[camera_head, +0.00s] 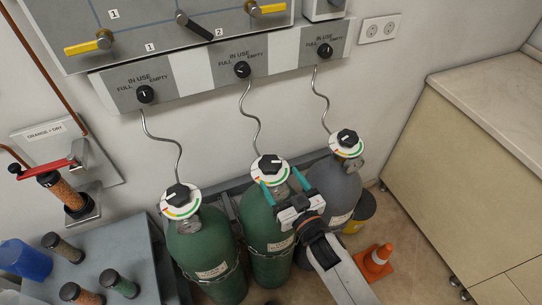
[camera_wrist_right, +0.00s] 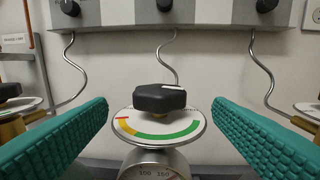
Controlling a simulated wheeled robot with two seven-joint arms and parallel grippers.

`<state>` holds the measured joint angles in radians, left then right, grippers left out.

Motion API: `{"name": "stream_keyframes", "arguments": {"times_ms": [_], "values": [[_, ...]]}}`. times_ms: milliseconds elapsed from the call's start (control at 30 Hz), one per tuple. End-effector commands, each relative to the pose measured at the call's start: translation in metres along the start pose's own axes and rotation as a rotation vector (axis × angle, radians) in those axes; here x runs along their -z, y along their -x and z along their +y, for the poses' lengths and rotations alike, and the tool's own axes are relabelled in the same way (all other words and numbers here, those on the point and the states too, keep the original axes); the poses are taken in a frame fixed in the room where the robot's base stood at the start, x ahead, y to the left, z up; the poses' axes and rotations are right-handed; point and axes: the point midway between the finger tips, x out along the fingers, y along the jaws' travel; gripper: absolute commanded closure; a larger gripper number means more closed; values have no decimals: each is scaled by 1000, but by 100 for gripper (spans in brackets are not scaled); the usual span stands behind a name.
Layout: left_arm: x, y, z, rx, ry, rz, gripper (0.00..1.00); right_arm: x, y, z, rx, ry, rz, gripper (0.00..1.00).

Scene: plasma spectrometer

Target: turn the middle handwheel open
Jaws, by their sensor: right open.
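The middle handwheel (camera_head: 269,165) is a black knob with a white mark, on top of the middle green cylinder (camera_head: 262,225). Under it is a white disc (camera_head: 279,177) with a coloured scale. My right gripper (camera_head: 284,187) is open at the near side of this valve. In the right wrist view the black handwheel (camera_wrist_right: 160,97) stands centred between the two teal fingers, farther off than the fingertips, with clear gaps on both sides. The disc (camera_wrist_right: 186,133) shows yellow and green bands, with a gauge (camera_wrist_right: 156,163) below it. My left gripper is not in view.
Similar valves top the left cylinder (camera_head: 181,197) and the grey right cylinder (camera_head: 346,141). Thin hoses rise to the wall panel (camera_head: 205,73). A bench with jars (camera_head: 120,284) is at the left.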

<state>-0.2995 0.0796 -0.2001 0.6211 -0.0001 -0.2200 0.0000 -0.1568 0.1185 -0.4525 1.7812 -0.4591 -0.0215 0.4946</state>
Motion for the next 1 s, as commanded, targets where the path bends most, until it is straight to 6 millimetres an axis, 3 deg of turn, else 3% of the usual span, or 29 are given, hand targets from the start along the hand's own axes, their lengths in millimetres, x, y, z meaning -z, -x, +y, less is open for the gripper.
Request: {"name": "stream_keyframes", "arguments": {"times_ms": [200,400,833,867,1000], "values": [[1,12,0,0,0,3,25,-3,-47,0,-1,-1,-1,25],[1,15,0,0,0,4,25,-2,-74,0,0,-1,-1,25],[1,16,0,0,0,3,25,-1,-85,0,-2,-1,-2,25],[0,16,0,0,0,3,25,-1,-85,0,-2,-1,-2,27],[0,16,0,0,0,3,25,-1,-85,0,-2,-1,-1,50]]}}
